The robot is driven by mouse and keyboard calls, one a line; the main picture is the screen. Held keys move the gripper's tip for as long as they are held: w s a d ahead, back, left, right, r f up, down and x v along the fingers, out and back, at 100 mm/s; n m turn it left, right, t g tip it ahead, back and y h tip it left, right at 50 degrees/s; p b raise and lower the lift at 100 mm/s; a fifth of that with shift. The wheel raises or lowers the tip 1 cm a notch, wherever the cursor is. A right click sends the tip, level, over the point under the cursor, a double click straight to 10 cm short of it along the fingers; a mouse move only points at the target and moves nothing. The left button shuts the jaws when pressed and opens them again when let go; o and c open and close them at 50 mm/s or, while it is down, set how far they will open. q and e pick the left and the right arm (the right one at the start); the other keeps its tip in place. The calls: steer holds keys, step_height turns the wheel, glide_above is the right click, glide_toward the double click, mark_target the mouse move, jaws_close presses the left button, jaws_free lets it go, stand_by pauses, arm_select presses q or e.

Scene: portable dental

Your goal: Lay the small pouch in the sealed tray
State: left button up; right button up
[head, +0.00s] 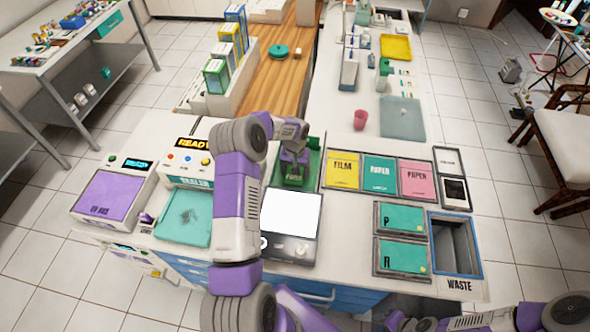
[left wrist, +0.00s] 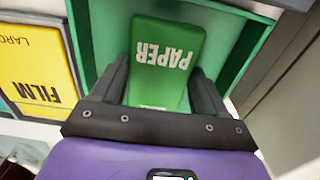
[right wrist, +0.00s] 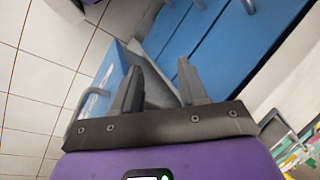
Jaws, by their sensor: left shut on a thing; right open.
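My left gripper (head: 293,160) is shut on a small green pouch marked PAPER (left wrist: 165,88). It points down over a green tray (head: 315,157) behind the white lit panel. In the left wrist view the fingers grip the pouch's two sides, and the tray's green walls (left wrist: 88,40) stand around it. The pouch lies within the tray's outline; I cannot tell whether it touches the floor. In the head view my gripper partly covers the pouch. My right gripper (right wrist: 160,75) is open and empty, low by the blue drawer fronts.
Right of the tray are bins marked FILM (head: 342,171), PAPER (head: 380,174) and pink PAPER (head: 417,180). Nearer are P (head: 402,217) and R (head: 403,254) bins and a waste opening (head: 455,245).

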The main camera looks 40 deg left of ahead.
arm_select(q)
steer(key=shift+f, duration=0.1)
steer(key=o, duration=1.1)
step_height(320, 180, up, 12)
steer(key=shift+r, duration=0.2)
